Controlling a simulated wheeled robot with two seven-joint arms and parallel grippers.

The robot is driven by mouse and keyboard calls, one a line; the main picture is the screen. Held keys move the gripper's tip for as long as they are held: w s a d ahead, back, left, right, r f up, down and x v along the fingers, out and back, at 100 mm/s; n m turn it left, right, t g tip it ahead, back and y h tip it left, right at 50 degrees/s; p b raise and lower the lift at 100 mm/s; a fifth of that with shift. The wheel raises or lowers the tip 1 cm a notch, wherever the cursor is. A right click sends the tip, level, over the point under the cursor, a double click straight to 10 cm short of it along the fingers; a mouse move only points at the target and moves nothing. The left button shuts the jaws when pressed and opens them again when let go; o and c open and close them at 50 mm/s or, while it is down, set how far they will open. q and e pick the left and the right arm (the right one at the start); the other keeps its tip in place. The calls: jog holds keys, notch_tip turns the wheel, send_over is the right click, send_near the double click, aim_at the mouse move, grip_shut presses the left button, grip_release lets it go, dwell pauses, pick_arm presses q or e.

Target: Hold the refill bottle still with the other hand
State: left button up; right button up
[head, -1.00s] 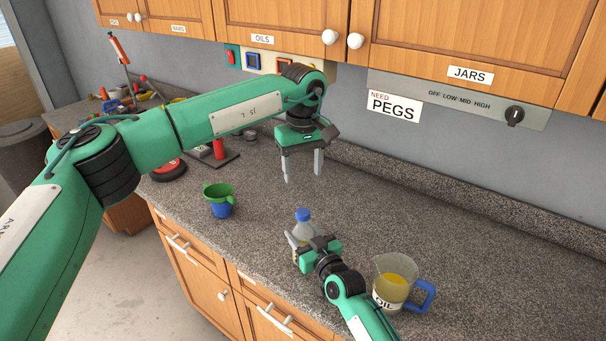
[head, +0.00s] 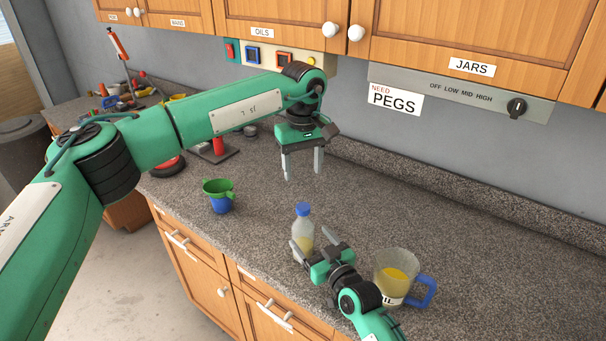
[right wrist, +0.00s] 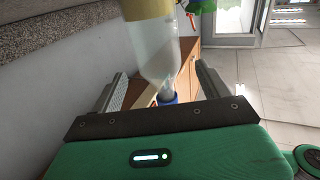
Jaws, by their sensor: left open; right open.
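The refill bottle (head: 304,232), clear with a blue cap and pale yellow liquid low inside, stands upright on the counter. My right gripper (head: 312,238) is open, its fingers pointing at the bottle from the front right. In the right wrist view the bottle (right wrist: 156,55) appears upside down, framed between the two open fingers, with gaps at both sides. I cannot tell how far it reaches between the fingertips. My left gripper (head: 303,172) is open and empty, pointing down above the counter, behind the bottle.
A clear jug (head: 397,275) of yellow oil with a blue handle stands close to the right of my right gripper. A green funnel sits in a blue cup (head: 220,197) to the left. The counter (head: 480,240) to the right is bare. The wall cabinets (head: 470,40) hang above.

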jog(key=b+v, duration=0.1)
jog(key=v, duration=0.7)
jog(key=shift+s+d+b, duration=0.2)
jog(key=shift+s+b, duration=0.05)
jog(key=shift+b, duration=0.1)
